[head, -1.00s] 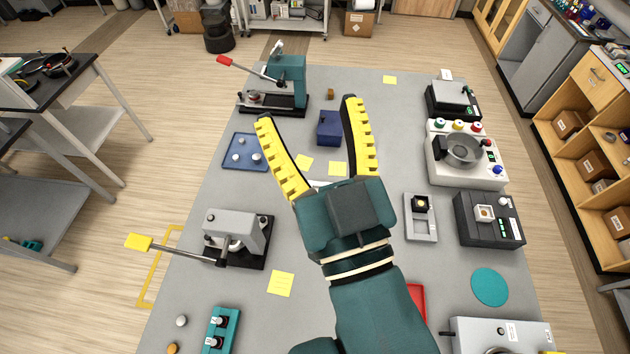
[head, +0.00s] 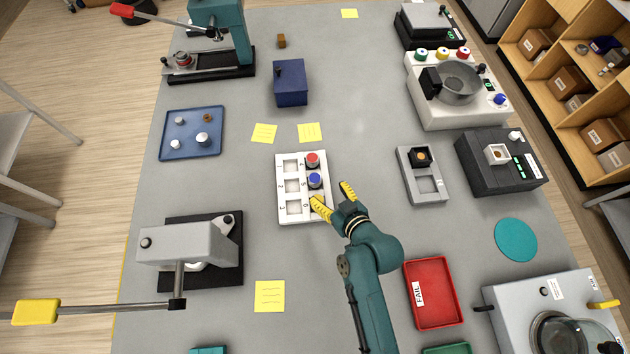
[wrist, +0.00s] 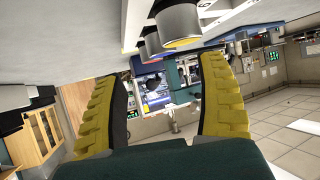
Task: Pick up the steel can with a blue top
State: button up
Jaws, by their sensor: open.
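The steel can with a blue top (head: 315,181) stands in the middle of the right column of a white numbered rack (head: 287,208). A can with a red top (head: 312,160) stands just behind it. My gripper (head: 328,193) is open and empty at the rack's right front, close to the blue-topped can but not around it. One finger covers the front right cell. In the wrist view, which appears upside down, steel cans line up above the open fingers (wrist: 160,75).
A press with a yellow-handled lever (head: 190,243) stands front left and a blue tray (head: 190,150) at left. A blue box (head: 290,85) is behind the rack. A grey fixture (head: 428,185) and red tray (head: 433,305) lie at right.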

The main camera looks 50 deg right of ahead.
aim_at(316, 180)
jog(key=x, duration=0.9)
jog(key=shift+w+a+r, duration=0.1)
jog(key=shift+r, duration=0.2)
jog(key=shift+c, duration=0.3)
grip_shut()
